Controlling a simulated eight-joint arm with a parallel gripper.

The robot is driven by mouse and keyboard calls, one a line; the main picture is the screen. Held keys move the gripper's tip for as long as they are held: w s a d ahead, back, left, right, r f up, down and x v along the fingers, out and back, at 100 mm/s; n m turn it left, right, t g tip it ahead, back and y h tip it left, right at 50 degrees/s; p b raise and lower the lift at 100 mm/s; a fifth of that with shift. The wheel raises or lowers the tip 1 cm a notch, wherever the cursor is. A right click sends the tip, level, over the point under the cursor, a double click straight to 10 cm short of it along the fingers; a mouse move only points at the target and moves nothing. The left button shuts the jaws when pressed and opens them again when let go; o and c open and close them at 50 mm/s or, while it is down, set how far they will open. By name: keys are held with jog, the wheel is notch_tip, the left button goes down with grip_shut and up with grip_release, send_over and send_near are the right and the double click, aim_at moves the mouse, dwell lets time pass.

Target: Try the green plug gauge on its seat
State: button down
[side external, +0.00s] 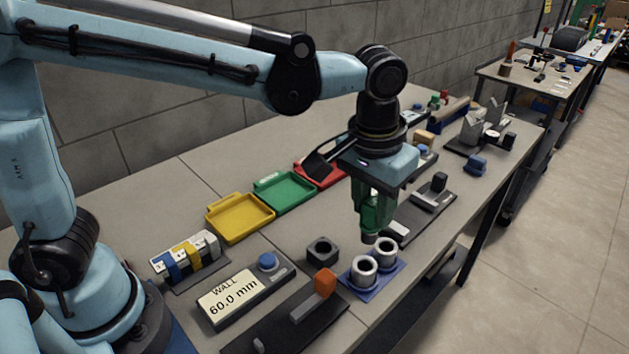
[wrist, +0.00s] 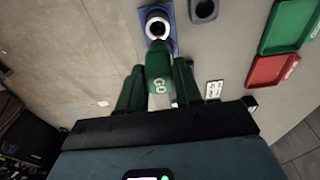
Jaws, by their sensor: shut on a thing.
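The green plug gauge (wrist: 160,82), marked "GO", is held upright between the fingers of my gripper (wrist: 159,72). In the side view my gripper (side external: 373,212) is shut on it, and the gauge's grey lower end (side external: 368,238) points down. Two pale ring-shaped pieces with dark bores, a nearer one (side external: 364,271) and a farther one (side external: 385,250), stand on a blue plate (side external: 350,283). The gauge is above and close to the farther ring; I cannot tell the exact gap. In the wrist view one ring (wrist: 157,27) shows beyond the gauge, which hides the other part of the plate.
A dark block with a hole (side external: 322,251) stands left of the rings. An orange-tipped tool (side external: 325,283) and a "WALL 60.0 mm" display (side external: 230,300) are nearer. Yellow (side external: 240,217), green (side external: 284,192) and red (side external: 318,174) trays lie behind. A dark fixture (side external: 430,200) stands at right.

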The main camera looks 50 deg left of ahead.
aim_at(369, 238)
jog(key=shift+f, duration=0.1)
dwell(0.3)
jog(key=shift+f, duration=2.45)
jog(key=shift+f, duration=1.15)
jog(key=shift+r, duration=0.2)
dwell(0.4)
jog(key=shift+r, duration=2.3)
